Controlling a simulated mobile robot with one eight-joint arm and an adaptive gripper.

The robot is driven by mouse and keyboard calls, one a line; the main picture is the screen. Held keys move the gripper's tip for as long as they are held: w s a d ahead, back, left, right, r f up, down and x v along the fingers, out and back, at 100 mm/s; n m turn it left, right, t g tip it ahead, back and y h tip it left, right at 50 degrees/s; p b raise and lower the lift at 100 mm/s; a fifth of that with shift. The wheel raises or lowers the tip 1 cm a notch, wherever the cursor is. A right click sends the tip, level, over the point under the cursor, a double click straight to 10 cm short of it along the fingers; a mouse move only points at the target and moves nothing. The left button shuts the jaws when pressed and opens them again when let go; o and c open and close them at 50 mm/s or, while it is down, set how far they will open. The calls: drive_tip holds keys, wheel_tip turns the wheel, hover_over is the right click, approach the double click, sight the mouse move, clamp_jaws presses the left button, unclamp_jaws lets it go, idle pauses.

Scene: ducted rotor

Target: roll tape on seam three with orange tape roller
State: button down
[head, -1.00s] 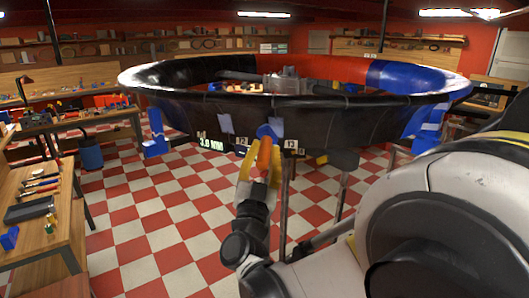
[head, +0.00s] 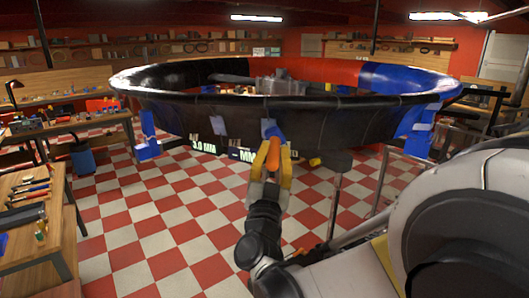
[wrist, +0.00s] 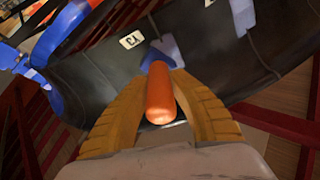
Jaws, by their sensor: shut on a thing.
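My gripper (head: 271,165) has yellow fingers closed around the orange handle of the tape roller (head: 273,152). In the wrist view the handle (wrist: 160,95) sits between both fingers (wrist: 160,108), its blue head (wrist: 160,58) pointing at the duct. The big ducted rotor ring (head: 330,122) is black with red and blue parts. The blue head overlaps a grey-blue tape patch (wrist: 168,46) on the duct's dark outer wall; I cannot tell whether it touches. A second patch (wrist: 243,14) lies to the right in the wrist view. A small white label (wrist: 131,40) is beside the first patch.
A wooden bench (head: 30,245) with tools stands at the left. A blue bin (head: 82,160) stands behind it. Stand legs (head: 335,205) are under the ring at the right. The red-and-white checkered floor (head: 165,225) is open between the bench and my arm.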

drive_tip(key=shift+w+b, duration=0.15)
drive_tip(key=shift+b, duration=0.7)
drive_tip(key=a, duration=0.2)
drive_tip(key=a+b, duration=0.1)
drive_tip(key=a, duration=0.1)
drive_tip(key=shift+w, duration=0.25)
idle(0.7)
drive_tip(key=shift+s+r+b+v, duration=0.2)
drive_tip(key=shift+b+v, duration=0.35)
drive_tip(key=shift+v, duration=0.9)
drive_tip(key=shift+s+r+b+v, duration=0.1)
drive_tip(key=shift+r+b+v, duration=0.3)
drive_tip(key=shift+v, duration=1.1)
drive_tip(key=shift+d+f, duration=0.1)
drive_tip(key=shift+f, duration=0.1)
